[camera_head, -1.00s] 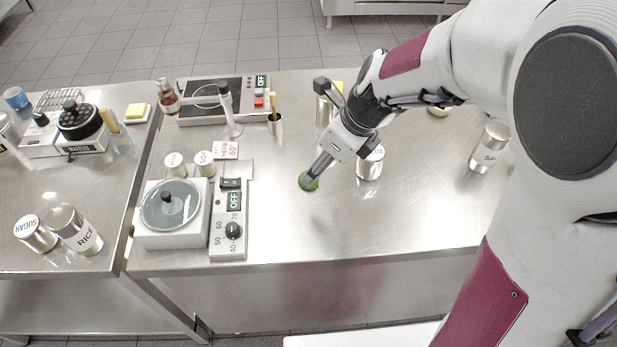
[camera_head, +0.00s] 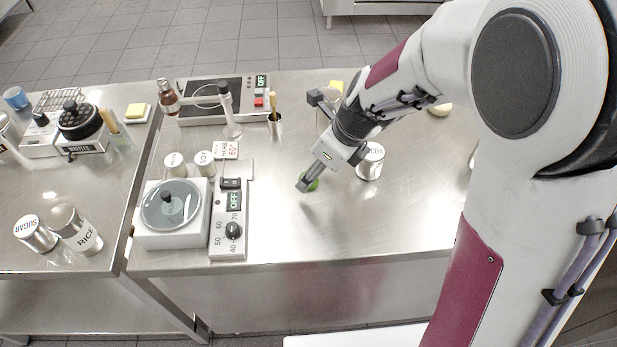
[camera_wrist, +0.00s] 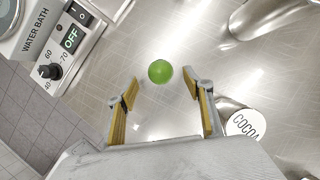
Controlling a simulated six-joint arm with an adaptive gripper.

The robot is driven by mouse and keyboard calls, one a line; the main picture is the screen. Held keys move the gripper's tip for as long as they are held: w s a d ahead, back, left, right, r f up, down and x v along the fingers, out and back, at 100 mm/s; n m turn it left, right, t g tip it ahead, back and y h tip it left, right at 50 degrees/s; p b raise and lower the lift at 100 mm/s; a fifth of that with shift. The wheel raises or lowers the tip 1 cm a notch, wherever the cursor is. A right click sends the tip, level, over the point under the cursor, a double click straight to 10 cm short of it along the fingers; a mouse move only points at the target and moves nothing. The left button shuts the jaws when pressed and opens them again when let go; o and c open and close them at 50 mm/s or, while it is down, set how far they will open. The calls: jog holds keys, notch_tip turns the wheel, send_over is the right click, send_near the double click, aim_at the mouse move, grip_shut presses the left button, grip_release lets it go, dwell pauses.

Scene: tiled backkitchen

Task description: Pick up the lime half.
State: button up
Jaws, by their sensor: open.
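The lime half (camera_head: 312,184) is a small green dome on the steel worktop, right of the water bath. In the head view my gripper (camera_head: 303,185) is just in front of it and hides part of it. In the wrist view the whole lime half (camera_wrist: 160,71) shows, just beyond the fingertips and between their lines. My gripper (camera_wrist: 163,84) is open and empty, with one yellow-padded finger on each side. The lime appears apart from both fingers. The exact height of the fingertips above the worktop is hard to tell.
The cocoa tin (camera_head: 370,162) stands close to the right of my gripper, also near the right finger in the wrist view (camera_wrist: 245,124). The water bath (camera_head: 228,225) stands to the left. The worktop (camera_head: 330,225) in front of the lime is clear.

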jog(key=shift+x, duration=1.4)
jog(key=shift+c, duration=0.2)
jog(key=c, duration=1.1)
